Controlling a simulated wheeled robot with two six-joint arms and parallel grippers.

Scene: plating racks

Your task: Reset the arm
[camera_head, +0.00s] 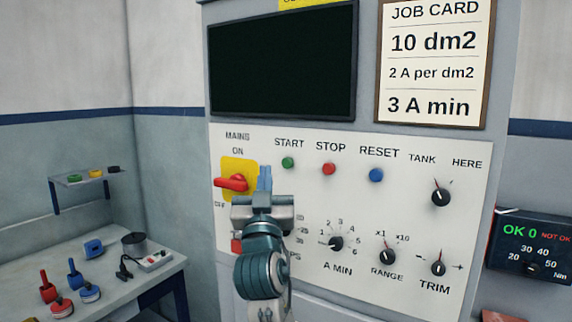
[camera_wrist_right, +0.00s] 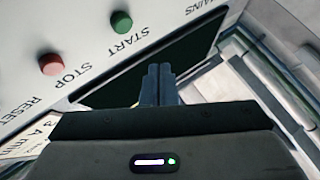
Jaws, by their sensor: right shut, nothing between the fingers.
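My right gripper (camera_head: 265,180) is in front of the control panel in the head view, just right of the red mains switch handle (camera_head: 232,183) on its yellow plate. Its fingers are together and point up, with nothing between them. I cannot tell whether it touches the panel. In the right wrist view the closed fingers (camera_wrist_right: 160,84) show near the middle, with the green start button (camera_wrist_right: 121,22) and red stop button (camera_wrist_right: 51,64) beyond to the left. My left gripper is not in view.
The panel holds a blue reset button (camera_head: 376,175) and several black knobs. A dark screen (camera_head: 283,62) and the job card (camera_head: 433,60) are above. A bench (camera_head: 120,290) with red and blue tools is at left. A torque display (camera_head: 530,246) is at right.

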